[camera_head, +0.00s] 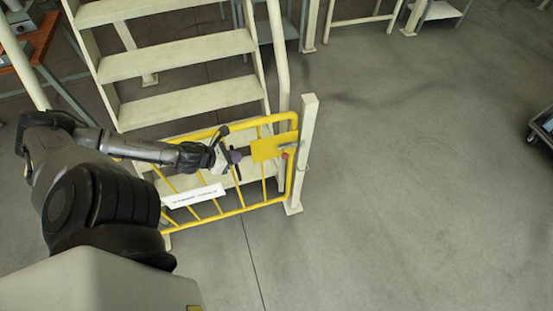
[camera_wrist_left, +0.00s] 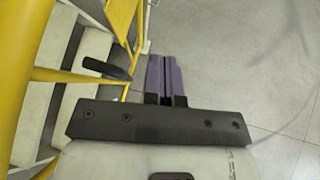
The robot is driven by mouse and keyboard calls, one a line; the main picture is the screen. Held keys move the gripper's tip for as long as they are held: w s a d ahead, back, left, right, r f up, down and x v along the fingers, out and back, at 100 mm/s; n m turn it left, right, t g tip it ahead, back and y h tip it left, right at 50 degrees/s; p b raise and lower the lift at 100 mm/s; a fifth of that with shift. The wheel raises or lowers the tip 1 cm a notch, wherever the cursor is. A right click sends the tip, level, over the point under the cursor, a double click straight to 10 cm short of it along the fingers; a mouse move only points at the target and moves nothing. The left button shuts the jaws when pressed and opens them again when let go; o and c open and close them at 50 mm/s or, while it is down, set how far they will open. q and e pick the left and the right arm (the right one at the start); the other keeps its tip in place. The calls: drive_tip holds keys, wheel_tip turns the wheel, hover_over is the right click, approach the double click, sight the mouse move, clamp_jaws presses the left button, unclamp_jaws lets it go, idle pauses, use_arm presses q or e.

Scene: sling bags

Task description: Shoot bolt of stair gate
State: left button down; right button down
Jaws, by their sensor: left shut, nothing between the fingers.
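The yellow stair gate (camera_head: 222,211) stands across the foot of the stairs, its right end beside a cream post (camera_head: 302,150). A yellow plate (camera_head: 271,148) sits at its upper right. A small grey part, seemingly the bolt (camera_head: 289,147), lies at the plate's right edge near the post; whether it enters the post is too small to tell. My left gripper (camera_head: 236,156) is shut and empty, just left of the plate. Its purple fingers lie together in the left wrist view (camera_wrist_left: 165,78), with yellow gate bars (camera_wrist_left: 122,22) to their left. My right gripper is not in view.
Cream stairs (camera_head: 180,60) rise behind the gate, and a white label (camera_head: 193,196) hangs on its bars. A small red part (camera_head: 284,156) is below the plate. The grey floor to the right is open, with a cart (camera_head: 542,125) at the far right edge.

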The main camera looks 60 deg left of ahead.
use_arm(q)
drive_tip(key=d+b+x, duration=0.1)
drive_tip(key=b+x, duration=0.6)
drive_tip(key=x, duration=1.3)
drive_tip(key=shift+a, duration=0.45)
